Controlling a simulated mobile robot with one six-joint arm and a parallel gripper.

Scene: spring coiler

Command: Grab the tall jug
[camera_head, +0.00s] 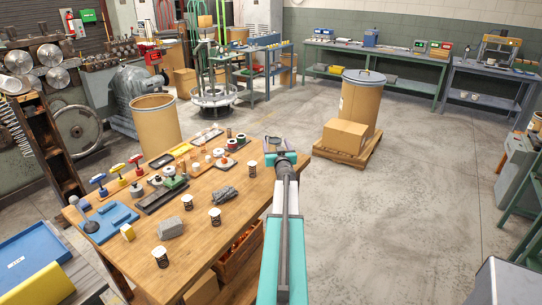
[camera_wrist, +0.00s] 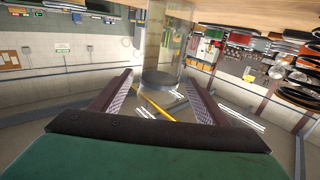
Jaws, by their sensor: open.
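In the wrist view, which looks upside down, a tall clear cylinder-like vessel (camera_wrist: 168,42), probably the tall jug, shows with a dark round end (camera_wrist: 160,80). It seems to meet the wooden surface at the top of the picture. My gripper (camera_wrist: 159,78) is open, with one finger to each side of the vessel's dark end in the picture. I cannot tell how far the vessel lies beyond the fingertips, and I see no contact. In the head view my gripper (camera_head: 281,152) is over the table's right end, and I cannot make out the jug there.
The wooden workbench (camera_head: 228,207) holds springs, spools, grey blocks and a blue tray (camera_head: 107,222). A carton (camera_head: 343,137) and a lidded drum (camera_head: 361,100) stand on a pallet to the right.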

